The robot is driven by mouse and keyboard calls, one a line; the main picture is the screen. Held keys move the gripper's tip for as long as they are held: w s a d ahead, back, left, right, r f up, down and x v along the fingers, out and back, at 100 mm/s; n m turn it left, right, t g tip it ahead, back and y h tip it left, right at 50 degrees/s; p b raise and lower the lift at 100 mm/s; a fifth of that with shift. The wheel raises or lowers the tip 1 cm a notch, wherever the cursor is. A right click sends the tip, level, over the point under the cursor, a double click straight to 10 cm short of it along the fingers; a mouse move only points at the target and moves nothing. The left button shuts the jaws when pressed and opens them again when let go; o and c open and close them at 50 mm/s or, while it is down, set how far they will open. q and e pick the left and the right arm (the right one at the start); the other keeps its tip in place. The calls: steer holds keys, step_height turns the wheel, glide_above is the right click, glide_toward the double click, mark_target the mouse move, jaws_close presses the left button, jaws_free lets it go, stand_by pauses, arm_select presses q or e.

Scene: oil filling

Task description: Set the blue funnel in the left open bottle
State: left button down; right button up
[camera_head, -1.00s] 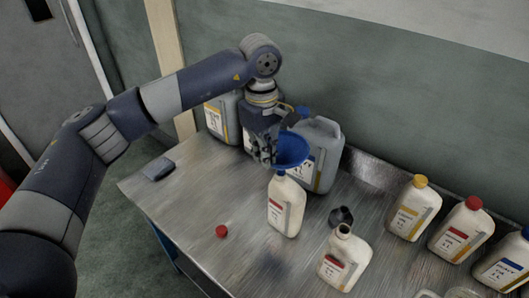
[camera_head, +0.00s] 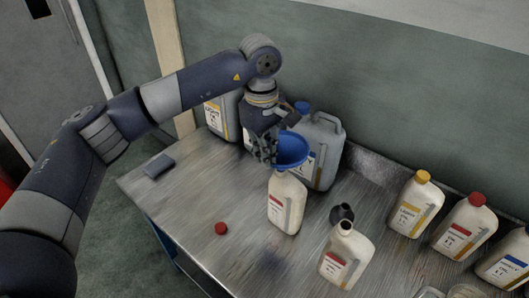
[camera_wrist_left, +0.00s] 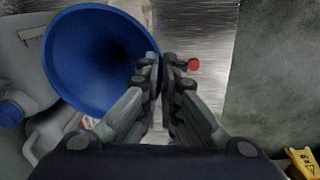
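The blue funnel (camera_head: 291,150) is upright above the left open bottle (camera_head: 287,205), a cream bottle with a red-marked label. Its bowl hides the bottle's mouth, and I cannot see how deep the spout sits. My left gripper (camera_head: 265,150) is at the funnel's left side, its fingers nearly together on the rim. In the left wrist view the funnel (camera_wrist_left: 95,60) fills the upper left, with its edge at the fingertips (camera_wrist_left: 161,65). A second open bottle (camera_head: 346,258) stands to the right, its mouth uncovered. My right gripper is out of view.
Large grey canisters (camera_head: 322,150) stand behind the funnel. A dark cap-like piece (camera_head: 342,213) is by the right open bottle. A red cap (camera_head: 221,228) lies at the left front. Capped bottles (camera_head: 416,205) stand at the right. The table's left front is mostly clear.

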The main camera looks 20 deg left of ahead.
arm_select(q)
steer(key=c, duration=1.7)
jaws_free()
steer(key=shift+r, duration=0.15)
step_height(320, 180, up, 12)
steer(key=shift+s+a+f, duration=0.1)
steer(key=shift+s+a, duration=0.05)
